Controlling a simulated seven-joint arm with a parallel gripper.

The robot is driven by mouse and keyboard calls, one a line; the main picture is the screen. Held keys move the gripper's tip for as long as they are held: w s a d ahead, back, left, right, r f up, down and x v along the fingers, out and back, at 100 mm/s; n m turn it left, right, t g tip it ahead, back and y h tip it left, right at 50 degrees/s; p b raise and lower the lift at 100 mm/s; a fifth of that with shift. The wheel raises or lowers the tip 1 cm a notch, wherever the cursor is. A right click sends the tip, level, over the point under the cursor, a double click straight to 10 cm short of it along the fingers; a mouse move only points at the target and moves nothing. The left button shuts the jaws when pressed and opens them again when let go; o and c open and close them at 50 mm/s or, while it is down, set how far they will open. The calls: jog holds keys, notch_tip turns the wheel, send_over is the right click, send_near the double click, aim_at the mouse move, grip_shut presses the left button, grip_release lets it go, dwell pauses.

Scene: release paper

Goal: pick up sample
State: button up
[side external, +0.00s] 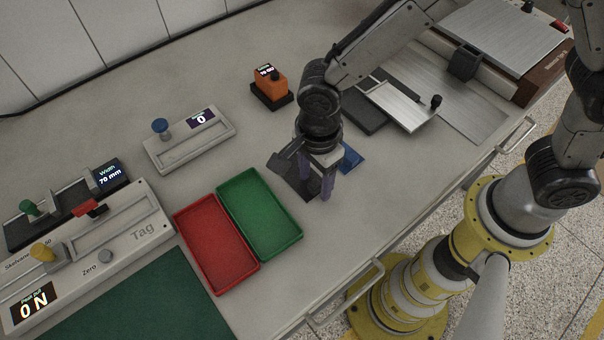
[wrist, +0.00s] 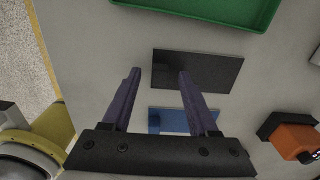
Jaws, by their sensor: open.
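My gripper (side external: 317,194) points down over the table, open, with nothing between its two purple fingers. It also shows in the wrist view (wrist: 160,72). A dark flat rectangular plate (wrist: 215,72) lies ahead of the fingers, and the right fingertip overlaps its lower edge in that view. A blue flat rectangle (wrist: 178,121) with a paler strip shows between the fingers, closer to the palm, and is partly hidden by them. It also shows in the side view (side external: 351,158), just right of my gripper. Neither piece is labelled, so I cannot tell which is the sample.
A green tray (side external: 296,238) and a red tray (side external: 250,284) lie left of my gripper. An orange device (side external: 270,84) stands behind. A white device with a blue knob (side external: 190,140) and the peel tester (side external: 135,238) stand left. Metal plates (side external: 400,104) lie at right.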

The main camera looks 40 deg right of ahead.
jog(key=shift+f, duration=0.2)
grip_shut()
jog(key=shift+r, duration=0.15)
dwell(0.3)
jog(key=shift+r, duration=0.6)
jog(key=s+d+r, duration=0.9)
jog(key=s+r, duration=0.1)
jog(key=r, duration=0.1)
jog(key=shift+s+d+r, duration=0.15)
jog(key=shift+s+r, duration=0.1)
jog(key=shift+r, duration=0.05)
